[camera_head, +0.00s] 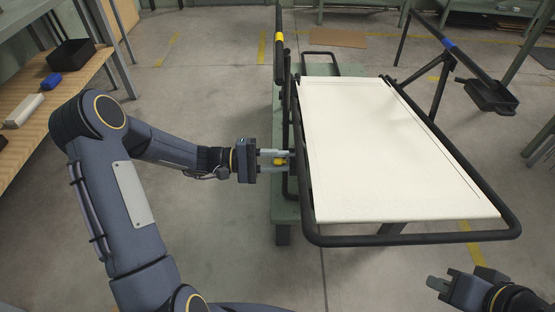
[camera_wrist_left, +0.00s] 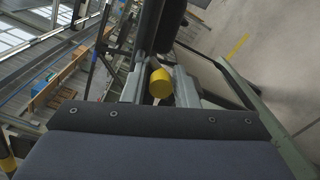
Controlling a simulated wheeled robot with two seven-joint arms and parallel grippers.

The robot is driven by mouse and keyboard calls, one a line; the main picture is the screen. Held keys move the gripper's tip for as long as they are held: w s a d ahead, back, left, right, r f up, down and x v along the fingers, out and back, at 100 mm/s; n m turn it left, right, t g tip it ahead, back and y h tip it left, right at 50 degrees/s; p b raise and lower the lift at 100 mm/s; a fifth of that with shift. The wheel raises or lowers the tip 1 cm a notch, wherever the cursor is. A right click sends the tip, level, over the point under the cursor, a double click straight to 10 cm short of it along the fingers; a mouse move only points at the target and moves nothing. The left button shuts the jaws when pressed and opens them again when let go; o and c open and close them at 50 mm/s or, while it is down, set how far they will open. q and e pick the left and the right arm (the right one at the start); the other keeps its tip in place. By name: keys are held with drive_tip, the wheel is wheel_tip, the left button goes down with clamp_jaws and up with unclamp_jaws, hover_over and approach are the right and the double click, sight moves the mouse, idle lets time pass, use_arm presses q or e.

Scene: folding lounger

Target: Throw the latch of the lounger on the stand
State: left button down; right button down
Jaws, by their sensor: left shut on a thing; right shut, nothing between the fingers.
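The lounger (camera_head: 385,150) has a cream panel in a black tube frame and rests on a green stand (camera_head: 284,212). My left gripper (camera_head: 284,159) is at the lounger's left side, its fingers pointing right. It is shut on a yellow latch knob (camera_head: 279,162). In the left wrist view the yellow knob (camera_wrist_left: 160,83) sits between the two grey fingers, in front of a black tube. The rest of the latch is hidden by the fingers and frame. My right gripper (camera_head: 438,284) is shut and empty at the lower right, apart from the lounger.
A wooden shelf (camera_head: 50,112) at the left holds a black bin (camera_head: 71,57), a blue object (camera_head: 53,79) and a white object (camera_head: 23,110). The floor in front of the lounger is clear.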

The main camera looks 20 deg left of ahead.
use_arm(q)
drive_tip(key=shift+w+a+r, duration=0.15)
drive_tip(key=shift+w+r, duration=0.2)
drive_tip(key=shift+w, duration=0.05)
drive_tip(key=c, duration=1.3)
unclamp_jaws()
drive_tip(key=shift+f+n, duration=0.15)
drive_tip(key=shift+n, duration=0.15)
drive_tip(key=p+v, duration=0.1)
drive_tip(key=v, duration=0.6)
drive_tip(key=shift+s+a, duration=0.15)
drive_tip(key=shift+a, duration=0.25)
